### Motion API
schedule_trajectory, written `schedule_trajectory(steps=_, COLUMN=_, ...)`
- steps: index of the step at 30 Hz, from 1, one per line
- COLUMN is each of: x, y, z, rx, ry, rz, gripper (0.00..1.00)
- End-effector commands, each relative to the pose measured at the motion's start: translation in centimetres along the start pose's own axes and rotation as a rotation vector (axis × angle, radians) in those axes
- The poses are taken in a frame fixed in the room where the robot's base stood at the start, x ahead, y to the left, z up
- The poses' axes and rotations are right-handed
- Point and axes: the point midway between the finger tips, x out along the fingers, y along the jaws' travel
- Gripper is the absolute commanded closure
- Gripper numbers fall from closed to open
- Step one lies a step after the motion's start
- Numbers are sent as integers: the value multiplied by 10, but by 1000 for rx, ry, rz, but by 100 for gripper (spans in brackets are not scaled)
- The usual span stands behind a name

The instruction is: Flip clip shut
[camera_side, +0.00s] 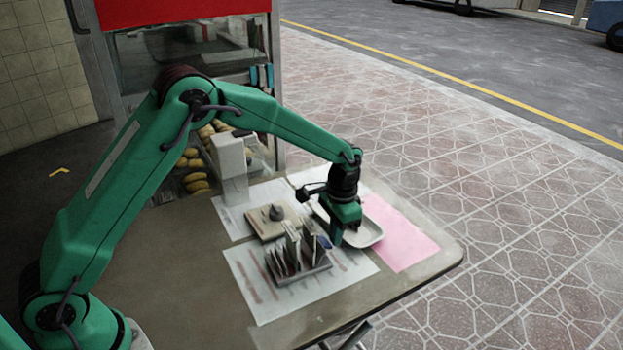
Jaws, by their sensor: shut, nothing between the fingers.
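My gripper (338,236) points down, shut and empty, at the right side of the table, just right of a small rack (297,270) with several upright plates or cards in it. A clip cannot be made out for certain. A small grey knob-like piece (276,212) sits on a tan square block (262,225) behind the rack. A white tray (369,236) lies partly hidden behind my gripper. Whether my fingertips touch the rack or the tray cannot be told.
The rack stands on a printed white sheet (258,306). A pink sheet (405,245) lies at the right. A white upright box (230,165) stands at the back, before a glass cabinet (185,50) with bread-like items. The table's left front (170,285) is clear.

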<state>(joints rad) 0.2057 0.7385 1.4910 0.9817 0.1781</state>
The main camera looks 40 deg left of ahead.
Motion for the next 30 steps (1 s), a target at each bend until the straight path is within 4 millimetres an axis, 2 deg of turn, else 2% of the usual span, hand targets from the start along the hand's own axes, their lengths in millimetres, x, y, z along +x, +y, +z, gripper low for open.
schedule_trajectory(steps=30, x=-10, y=0, z=12, rx=-1, ry=190, rz=-35, gripper=100)
